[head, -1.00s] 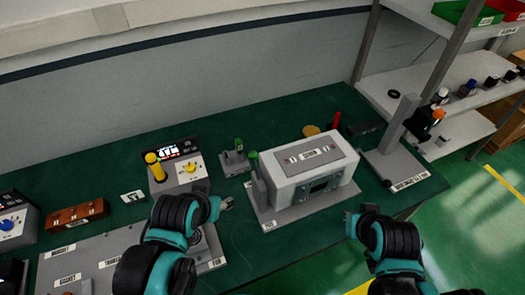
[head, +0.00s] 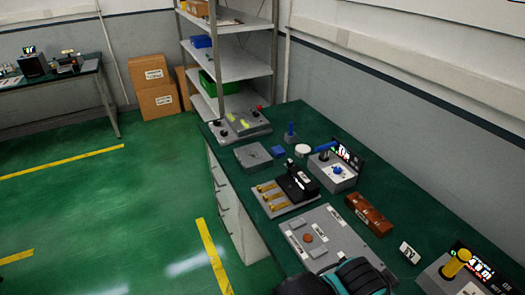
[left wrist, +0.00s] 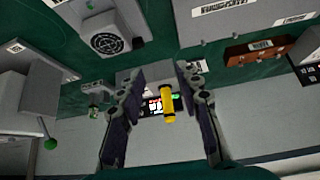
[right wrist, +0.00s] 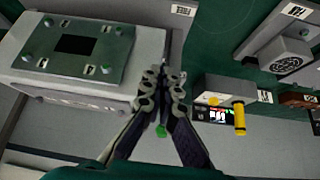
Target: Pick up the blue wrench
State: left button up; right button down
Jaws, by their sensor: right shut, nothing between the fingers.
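In the head view a blue handle-shaped piece (head: 327,146) lies on a grey device with a blue knob; another blue piece (head: 291,131) stands upright on a small base farther back. I cannot tell which, if either, is the blue wrench. No gripper shows in the head view, only part of my arm at the bottom edge. My left gripper (left wrist: 160,72) is open and empty in the left wrist view, with a yellow cylinder (left wrist: 168,104) visible beyond its fingers. My right gripper (right wrist: 163,76) is shut and empty, beside a grey box-shaped machine (right wrist: 85,55).
The green bench (head: 293,235) carries a black unit with brass prongs (head: 298,184), a brown block (head: 369,214), a grey panel (head: 325,240) and a yellow-handled device (head: 457,262). A shelf rack (head: 232,65) and cardboard boxes (head: 153,88) stand behind. Floor left of the bench is clear.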

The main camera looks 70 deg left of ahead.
aim_at(324, 150)
jog(key=k+j+u, duration=0.1)
jog(key=u, duration=1.55)
jog(key=j+z, duration=0.1)
jog(key=z, duration=0.3)
jog(key=i+j+z, duration=0.1)
jog(key=j+z, duration=0.15)
jog(key=z, duration=0.15)
jog(key=i+j+z, duration=0.1)
jog(key=j+z, duration=0.15)
jog(key=z, duration=0.2)
jog(key=j+z, duration=0.7)
jog(key=j, duration=1.25)
